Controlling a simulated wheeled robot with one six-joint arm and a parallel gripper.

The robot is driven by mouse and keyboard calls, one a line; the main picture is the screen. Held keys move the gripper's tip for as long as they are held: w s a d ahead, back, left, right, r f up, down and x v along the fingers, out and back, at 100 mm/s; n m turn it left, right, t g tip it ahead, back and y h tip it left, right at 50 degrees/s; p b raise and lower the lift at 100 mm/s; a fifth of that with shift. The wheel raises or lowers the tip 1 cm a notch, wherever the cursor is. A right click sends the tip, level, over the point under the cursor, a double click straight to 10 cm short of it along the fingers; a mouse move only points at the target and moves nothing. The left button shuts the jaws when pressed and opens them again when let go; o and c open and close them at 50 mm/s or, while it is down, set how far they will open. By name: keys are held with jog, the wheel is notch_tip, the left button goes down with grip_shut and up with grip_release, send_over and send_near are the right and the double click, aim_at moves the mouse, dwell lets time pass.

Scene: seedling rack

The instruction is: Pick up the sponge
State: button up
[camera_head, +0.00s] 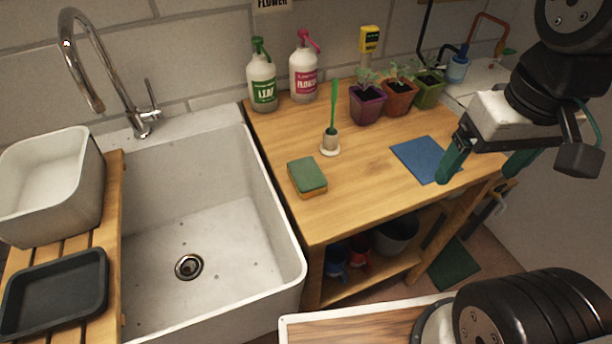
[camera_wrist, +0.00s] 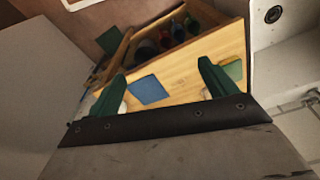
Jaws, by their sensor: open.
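The sponge (camera_head: 307,176) has a green top and a yellow-orange lower layer. It lies flat on the wooden bench (camera_head: 350,190) near the bench's left edge, beside the sink. In the wrist view the sponge (camera_wrist: 233,69) shows as a green patch just right of the right finger, partly hidden by it. My gripper (camera_head: 486,166) is open and empty, with two green fingers spread. It hangs above the right end of the bench, well to the right of the sponge. The fingers also show in the wrist view (camera_wrist: 162,84).
A blue mat (camera_head: 422,158) lies on the bench. A green-handled brush (camera_head: 331,130) stands in a holder behind the sponge. Potted seedlings (camera_head: 396,95) and two spray bottles (camera_head: 262,80) stand at the back. The deep white sink (camera_head: 215,225) is left of the bench.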

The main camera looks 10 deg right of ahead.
jog(key=w+a+f+n+g, duration=0.3)
jog(key=w+a+f, duration=0.3)
jog(key=w+a, duration=0.3)
jog(key=n, duration=0.1)
send_over(307, 172)
jog(key=s+d, duration=0.3)
jog(key=s, duration=0.1)
jog(key=shift+t+h, duration=0.3)
jog(key=f, duration=0.6)
jog(key=shift+w+a, duration=0.2)
jog(key=shift+a, duration=0.05)
jog(key=shift+m+t, duration=0.3)
jog(key=shift+t, duration=0.2)
jog(key=w+a, duration=0.1)
jog(key=w, duration=0.1)
jog(key=w+a, duration=0.1)
jog(key=shift+w+a+f, duration=0.15)
jog(key=shift+w+a, duration=0.05)
jog(key=shift+w, duration=0.15)
jog(key=shift+w+f, duration=0.1)
jog(key=shift+f, duration=0.1)
jog(key=f, duration=0.7)
jog(key=shift+s+f, duration=0.15)
jog(key=shift+s, duration=0.05)
jog(key=c, duration=1.2)
jog(key=shift+o, duration=0.2)
jog(key=shift+r, duration=0.2)
